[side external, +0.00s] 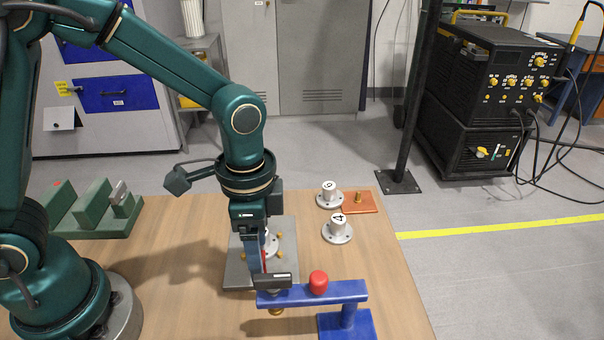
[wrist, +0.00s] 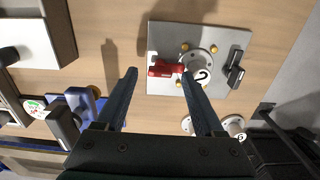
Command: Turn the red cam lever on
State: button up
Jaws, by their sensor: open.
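In the wrist view the red cam lever (wrist: 165,67) lies on a square metal plate (wrist: 160,40), pointing left from a round grey flanged part marked 2 (wrist: 204,64). Brass pins stand around that part. My gripper (wrist: 158,74) is open and empty, its two fingers apart with the red lever showing between and beyond the tips. In the side view my gripper (side external: 262,250) points down in front of the plate (side external: 232,272), and hides much of the flanged part and the lever.
A blue stand (side external: 349,318) carries a blue bar with a red knob (side external: 318,282) and a black block near my gripper. A black clamp (wrist: 235,68) sits on the plate's right side. Flanged parts (side external: 337,230) stand at the back right. A green fixture (side external: 95,220) is left.

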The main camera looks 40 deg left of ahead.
jog(key=shift+r, duration=1.95)
jog(key=s+a+r+n+t, duration=0.5)
jog(key=s+a+r+n, duration=0.2)
jog(key=n, duration=0.2)
jog(key=shift+s+a+t, duration=0.15)
jog(key=shift+a+t, duration=0.15)
